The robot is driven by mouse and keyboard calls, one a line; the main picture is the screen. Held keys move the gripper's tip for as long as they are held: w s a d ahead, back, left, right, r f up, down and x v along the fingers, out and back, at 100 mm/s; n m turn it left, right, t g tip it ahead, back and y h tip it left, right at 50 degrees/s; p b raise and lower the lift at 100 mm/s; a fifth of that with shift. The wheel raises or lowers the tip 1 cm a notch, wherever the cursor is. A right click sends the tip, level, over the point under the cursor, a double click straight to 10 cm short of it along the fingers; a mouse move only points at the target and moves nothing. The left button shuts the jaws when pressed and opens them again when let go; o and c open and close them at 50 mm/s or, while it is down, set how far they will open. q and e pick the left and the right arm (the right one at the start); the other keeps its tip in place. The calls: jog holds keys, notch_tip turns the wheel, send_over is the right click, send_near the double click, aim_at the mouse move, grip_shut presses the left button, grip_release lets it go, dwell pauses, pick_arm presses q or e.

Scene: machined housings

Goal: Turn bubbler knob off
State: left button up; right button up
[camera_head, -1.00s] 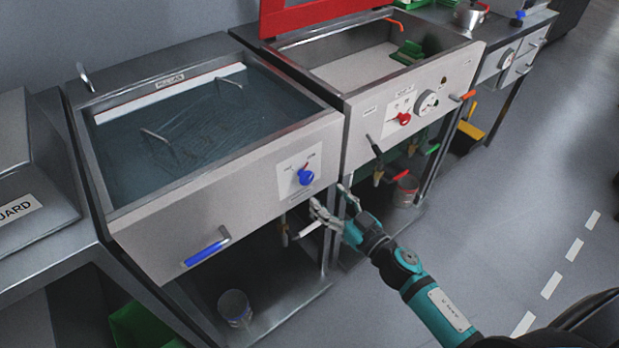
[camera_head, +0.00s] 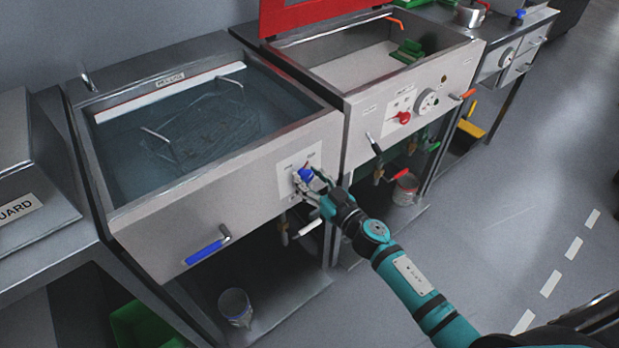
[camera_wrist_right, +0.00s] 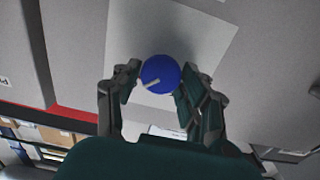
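The blue bubbler knob (camera_head: 306,174) sits on a white label plate on the front panel of the left tank (camera_head: 215,205). In the right wrist view the round blue knob (camera_wrist_right: 160,74), with a pale pointer mark toward its lower left, lies between my right gripper's fingers. My right gripper (camera_head: 312,186) is at the knob, its fingers on either side of it. In the wrist view the gripper (camera_wrist_right: 155,88) is open; the right finger is very close to the knob and a gap shows at the left. My left gripper is not in view.
A blue-handled lever (camera_head: 204,251) is on the tank's front at lower left. A second tank to the right carries a red knob (camera_head: 403,117) and a dial (camera_head: 427,101). A valve with a white handle (camera_head: 308,228) hangs below the panel. Floor at right is clear.

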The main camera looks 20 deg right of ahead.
jog(key=c, duration=0.7)
jog(key=shift+o, duration=0.2)
jog(key=shift+n, duration=0.3)
jog(key=n, duration=0.2)
jog(key=shift+n, duration=0.4)
jog(key=n, duration=0.3)
jog(key=shift+a+f+n, duration=0.1)
jog(key=shift+n, duration=0.2)
jog(key=n, duration=0.5)
jog(key=shift+s+f+b, duration=0.1)
jog(key=shift+b, duration=0.3)
jog(key=n+b, duration=0.1)
jog(key=n, duration=0.4)
jog(key=shift+a+f+n, duration=0.1)
jog(key=shift+n, duration=0.3)
